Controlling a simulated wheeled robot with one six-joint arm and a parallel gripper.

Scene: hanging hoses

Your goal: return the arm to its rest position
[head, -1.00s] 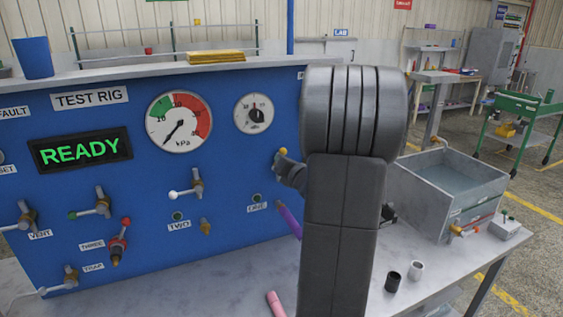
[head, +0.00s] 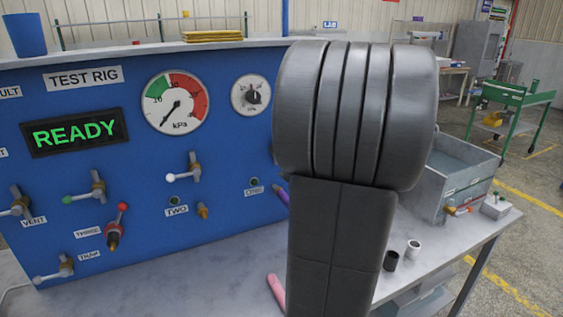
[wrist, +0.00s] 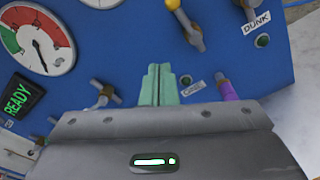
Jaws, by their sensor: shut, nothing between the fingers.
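My gripper (wrist: 159,70) shows in the wrist view as two pale green fingers pressed together, with nothing between them. It is in front of the blue test rig panel (wrist: 130,60), apart from the valves as far as I can tell. In the head view my arm (head: 345,200) rises large in the right middle, and it hides the gripper and the right part of the panel.
The test rig panel (head: 130,170) carries gauges, valves and a READY display (head: 75,132). A purple hose (head: 282,197) and a pink hose (head: 275,293) are near my arm. A dark cup (head: 390,260), a white cup (head: 413,250) and a grey water tank (head: 455,180) are at right.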

